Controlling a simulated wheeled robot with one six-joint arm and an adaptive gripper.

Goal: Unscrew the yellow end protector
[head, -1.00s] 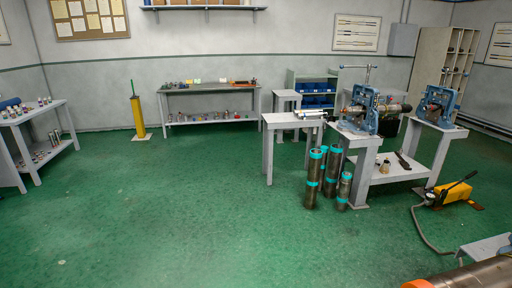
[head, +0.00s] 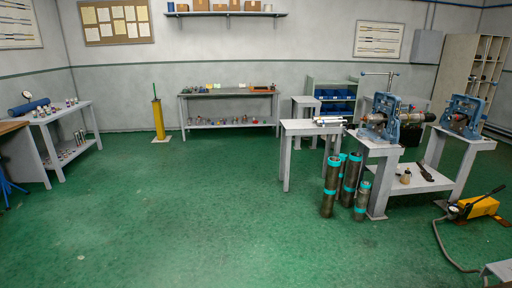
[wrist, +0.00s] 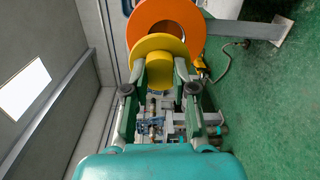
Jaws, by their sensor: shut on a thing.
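The yellow end protector (wrist: 160,43) shows in the wrist view as a round yellow flange with a narrower yellow stub toward me. My gripper (wrist: 160,68) is shut on the stub, one finger on each side. A larger orange ring (wrist: 178,16) lies just beyond the yellow flange and partly behind it. I cannot tell whether the yellow flange touches the orange ring. The threads are hidden. Neither my gripper nor the protector shows in the head view.
In the head view, vises (head: 382,118) with a pipe stand on grey tables at right. Teal-banded pipes (head: 331,186) stand on the floor beside them. A yellow pump (head: 480,207) with a hose lies at far right. The green floor (head: 200,220) is clear in the middle and front.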

